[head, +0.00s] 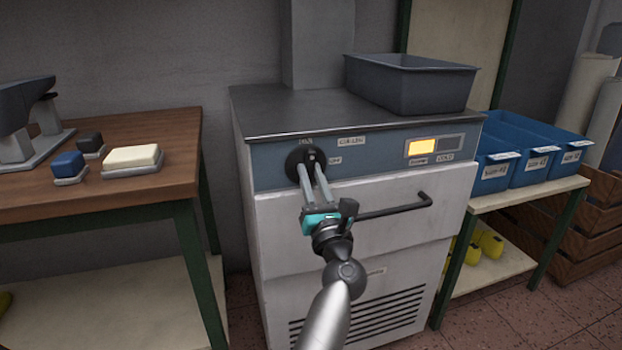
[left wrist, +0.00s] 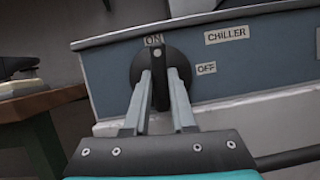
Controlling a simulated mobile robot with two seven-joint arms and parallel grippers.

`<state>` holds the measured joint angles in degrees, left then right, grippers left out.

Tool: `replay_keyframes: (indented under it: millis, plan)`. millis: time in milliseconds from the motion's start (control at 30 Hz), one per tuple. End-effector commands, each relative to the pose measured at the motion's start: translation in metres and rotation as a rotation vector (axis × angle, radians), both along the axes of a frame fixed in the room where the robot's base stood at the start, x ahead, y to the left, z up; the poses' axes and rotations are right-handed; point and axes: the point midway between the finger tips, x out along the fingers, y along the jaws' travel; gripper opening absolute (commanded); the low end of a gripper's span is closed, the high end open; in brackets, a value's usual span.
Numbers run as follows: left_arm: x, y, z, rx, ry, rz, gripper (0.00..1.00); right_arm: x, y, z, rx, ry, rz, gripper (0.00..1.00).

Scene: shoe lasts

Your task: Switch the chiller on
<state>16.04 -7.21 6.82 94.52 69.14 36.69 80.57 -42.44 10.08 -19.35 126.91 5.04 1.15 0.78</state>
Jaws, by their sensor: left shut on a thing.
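The chiller (head: 380,232) is a white cabinet with a blue-grey control panel (head: 375,152) under a dark metal top. Its round black switch (head: 296,166) is at the panel's left end. In the left wrist view the switch (left wrist: 179,66) has a raised grip standing upright, its pale dot at the top, just under the ON label (left wrist: 153,40). The OFF label (left wrist: 206,68) is to its right. My left gripper (head: 314,170) is shut on the switch's grip; its fingers (left wrist: 160,92) flank it. My right gripper is not in view.
The left one of two indicator windows (head: 421,147) glows amber. A dark handle bar (head: 395,210) crosses the front right of my left gripper. A grey bin (head: 415,85) stands on top. A wooden table (head: 100,195) is left; blue bins (head: 520,170) are right.

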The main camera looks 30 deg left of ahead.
Motion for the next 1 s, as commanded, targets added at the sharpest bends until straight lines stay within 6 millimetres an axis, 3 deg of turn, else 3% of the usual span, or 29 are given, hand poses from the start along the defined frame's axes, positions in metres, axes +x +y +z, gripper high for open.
replay_keyframes:
  millis: [800,833,1000]
  plan:
    - [0.0005,-0.0008,-0.0004,-0.081,-0.092,-0.001,0.0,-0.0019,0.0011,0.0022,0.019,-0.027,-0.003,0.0]
    - [0.0005,-0.0008,-0.0004,-0.081,-0.091,-0.001,0.26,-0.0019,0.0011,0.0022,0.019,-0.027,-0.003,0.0]
    - [0.0006,-0.0008,-0.0003,-0.079,-0.091,0.0,0.45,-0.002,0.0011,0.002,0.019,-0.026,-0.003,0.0]
